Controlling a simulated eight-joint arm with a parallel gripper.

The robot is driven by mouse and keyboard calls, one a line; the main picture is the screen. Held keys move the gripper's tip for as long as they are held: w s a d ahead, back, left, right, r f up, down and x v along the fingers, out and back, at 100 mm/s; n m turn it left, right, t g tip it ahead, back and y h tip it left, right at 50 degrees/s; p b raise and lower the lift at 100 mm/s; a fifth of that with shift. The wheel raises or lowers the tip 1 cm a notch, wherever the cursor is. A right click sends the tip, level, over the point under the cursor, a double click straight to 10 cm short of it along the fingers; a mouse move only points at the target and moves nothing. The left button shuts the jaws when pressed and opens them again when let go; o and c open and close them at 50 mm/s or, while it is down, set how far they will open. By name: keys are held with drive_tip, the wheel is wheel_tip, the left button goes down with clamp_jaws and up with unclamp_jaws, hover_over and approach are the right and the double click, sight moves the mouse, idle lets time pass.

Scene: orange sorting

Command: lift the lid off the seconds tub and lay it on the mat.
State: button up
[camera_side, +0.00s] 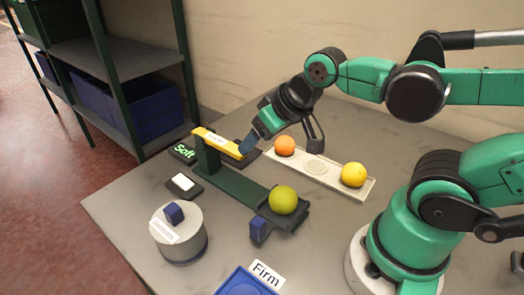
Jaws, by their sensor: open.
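My gripper (281,143) is open, well up and to the right of the tub, around the far end of the yellow bar and the orange. Its jaws hold nothing that I can see. I cannot pick out a mat with certainty.
A dark green stand with a yellow bar (218,142) holds a yellow-green fruit (283,200). A white tray (328,174) bears an orange (285,145) and a yellow fruit (353,174). A blue crate (240,283) is at the front. Table left of the tub is clear.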

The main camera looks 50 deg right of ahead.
drive_tip(key=w+a+m+g+y, duration=0.3)
drive_tip(key=a+m, duration=0.2)
drive_tip(key=m, duration=0.3)
drive_tip(key=m+g+y, duration=0.3)
drive_tip(key=m, duration=0.5)
approach(173, 206)
drive_tip(key=x, duration=0.3)
drive_tip(key=shift+w+d+f, duration=0.1)
drive_tip(key=shift+w+f, duration=0.05)
drive_tip(key=shift+f, duration=0.05)
drive_tip(key=shift+a+f+m+g, duration=0.1)
drive_tip(key=shift+a+m+g, duration=0.2)
drive_tip(key=shift+m, duration=0.1)
drive_tip(key=shift+a+f, duration=0.25)
drive_tip(key=shift+x, duration=2.5)
drive_tip(key=shift+d, duration=0.1)
clamp_jaws()
